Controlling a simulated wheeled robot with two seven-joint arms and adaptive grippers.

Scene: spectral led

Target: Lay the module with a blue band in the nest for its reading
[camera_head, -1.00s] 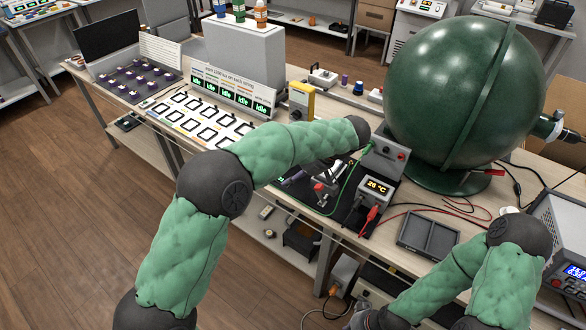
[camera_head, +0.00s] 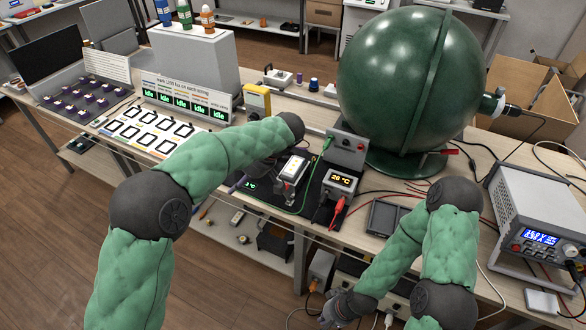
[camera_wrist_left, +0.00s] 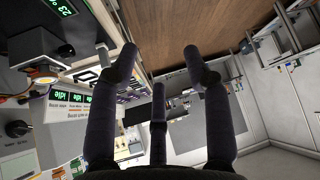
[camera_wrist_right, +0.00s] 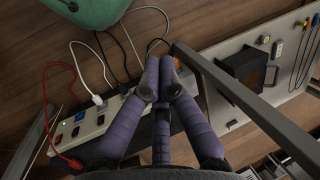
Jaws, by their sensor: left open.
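A pale module (camera_head: 294,167) lies on a raised holder, apparently the nest (camera_head: 287,190), on the black mat. I cannot make out a blue band on it. My left gripper (camera_wrist_left: 160,58) is open and empty in the left wrist view. In the head view it is mostly hidden behind my left forearm, to the left of the holder. My right gripper (camera_head: 338,309) hangs low in front of the bench, away from the module. In the right wrist view (camera_wrist_right: 159,73) its fingers are together with nothing seen between them.
A large green sphere (camera_head: 408,80) stands behind. A tray of small purple modules (camera_head: 85,98) and a board of black-framed slots (camera_head: 160,130) lie left. A power supply (camera_head: 540,215) stands right.

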